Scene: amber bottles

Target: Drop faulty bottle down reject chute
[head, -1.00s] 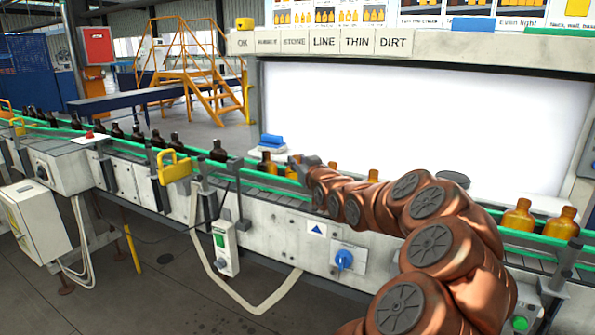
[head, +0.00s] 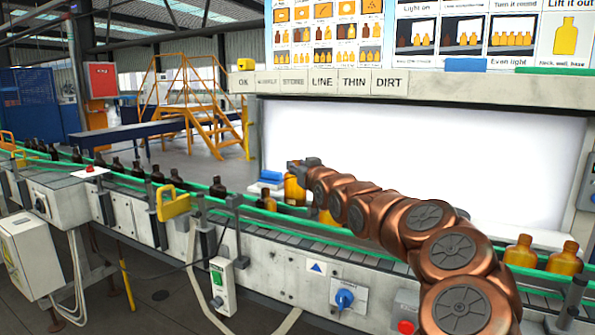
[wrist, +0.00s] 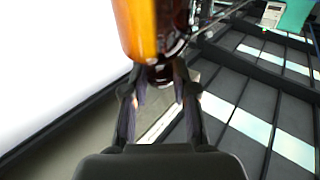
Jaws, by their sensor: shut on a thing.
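An amber bottle (head: 294,190) hangs from my gripper (head: 297,165) in front of the lit white panel, above the conveyor line. In the wrist view my gripper (wrist: 158,78) is shut on this amber bottle (wrist: 148,28), holding it by the neck, with its body running out of the top of the picture. I cannot tell a fault on its glass. I cannot make out a reject chute in either view.
The conveyor with green guide rails (head: 335,232) runs across the view; dark bottles (head: 157,174) stand along its left part. Amber bottles (head: 563,259) stand at the right. A yellow bracket (head: 173,206) sticks up at the front rail.

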